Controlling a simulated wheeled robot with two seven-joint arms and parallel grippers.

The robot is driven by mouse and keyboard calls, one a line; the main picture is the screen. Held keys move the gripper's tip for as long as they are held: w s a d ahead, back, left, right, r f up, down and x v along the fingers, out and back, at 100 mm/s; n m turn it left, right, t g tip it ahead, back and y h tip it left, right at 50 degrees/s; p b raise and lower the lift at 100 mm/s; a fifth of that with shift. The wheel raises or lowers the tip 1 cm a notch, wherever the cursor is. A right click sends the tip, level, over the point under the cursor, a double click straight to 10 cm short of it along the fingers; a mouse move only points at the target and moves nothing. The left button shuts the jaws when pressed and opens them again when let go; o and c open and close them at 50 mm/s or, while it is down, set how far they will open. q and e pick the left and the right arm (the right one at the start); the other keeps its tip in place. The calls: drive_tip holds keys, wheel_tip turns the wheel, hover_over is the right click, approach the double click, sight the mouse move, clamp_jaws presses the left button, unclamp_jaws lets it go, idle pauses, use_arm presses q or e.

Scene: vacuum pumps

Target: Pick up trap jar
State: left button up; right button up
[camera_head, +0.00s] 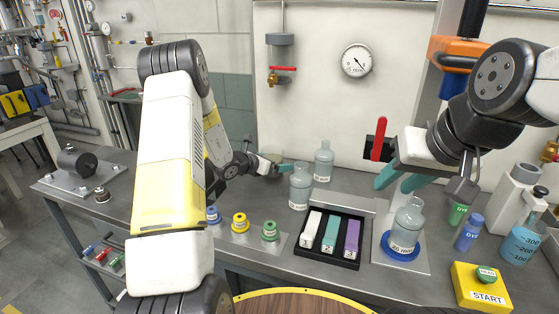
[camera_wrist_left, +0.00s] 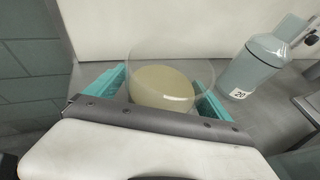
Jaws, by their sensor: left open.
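A clear round vessel (camera_wrist_left: 160,93) with a pale beige bottom sits between the teal fingers of my left gripper (camera_wrist_left: 162,75), and looks like the trap jar. The fingers stand apart on either side; contact cannot be told. In the head view my left gripper (camera_head: 286,168) is low over the back of the bench, and its wrist hides most of what it faces. A grey glass jar (camera_head: 300,187) stands just right of it and shows a "20" label in the wrist view (camera_wrist_left: 252,68). My right gripper (camera_head: 401,180) is open and empty, above a jar in a blue ring (camera_head: 406,231).
Another glass jar (camera_head: 324,160) stands at the back. A black tray (camera_head: 318,256) holds white, teal and purple blocks. Small coloured caps (camera_head: 240,222) stand at the front left. A wall gauge (camera_head: 356,60) hangs behind.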

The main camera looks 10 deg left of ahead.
use_arm(q)
drive_tip(key=shift+w+d+f, duration=0.1)
drive_tip(key=shift+w+f, duration=0.05)
drive_tip(key=shift+w, duration=0.05)
drive_tip(key=c, duration=1.6)
drive_tip(key=shift+c, duration=1.4)
